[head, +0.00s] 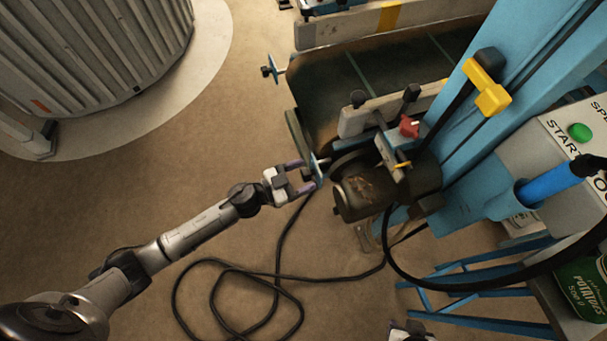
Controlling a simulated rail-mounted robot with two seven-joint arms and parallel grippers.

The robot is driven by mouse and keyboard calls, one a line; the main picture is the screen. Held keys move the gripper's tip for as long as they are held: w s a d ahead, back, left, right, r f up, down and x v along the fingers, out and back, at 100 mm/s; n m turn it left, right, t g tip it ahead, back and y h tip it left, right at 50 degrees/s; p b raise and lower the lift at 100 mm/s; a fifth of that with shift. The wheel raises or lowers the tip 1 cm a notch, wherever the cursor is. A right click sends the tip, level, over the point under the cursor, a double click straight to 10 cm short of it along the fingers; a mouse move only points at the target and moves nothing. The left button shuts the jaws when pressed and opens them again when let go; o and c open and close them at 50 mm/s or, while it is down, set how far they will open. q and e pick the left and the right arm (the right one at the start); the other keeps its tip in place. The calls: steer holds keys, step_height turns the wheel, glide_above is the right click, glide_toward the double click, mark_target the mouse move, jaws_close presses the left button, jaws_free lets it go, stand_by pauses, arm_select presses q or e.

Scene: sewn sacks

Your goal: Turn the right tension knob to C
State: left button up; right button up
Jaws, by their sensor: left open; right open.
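My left gripper (309,178) reaches in from the left at the near end of the belt conveyor (385,68). Its purple-tipped fingers are apart, on either side of a small blue bracket part (318,168). A tension knob there is hidden between the fingers, so I cannot tell whether they touch it. No letter marks or knob setting can be read. A similar black knob (266,71) on a screw stands out at the conveyor's far corner. My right gripper (409,332) shows only in part at the bottom edge, well away from the conveyor.
A dark motor (364,196) sits just right of the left gripper, with a red knob (409,127) above it. A black cable (235,282) loops on the floor. A blue column (500,100) and a control box (575,140) with a green button stand right.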

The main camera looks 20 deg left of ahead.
arm_select(q)
steer(key=shift+w+d, duration=0.15)
steer(key=shift+c, duration=0.2)
steer(key=c, duration=0.9)
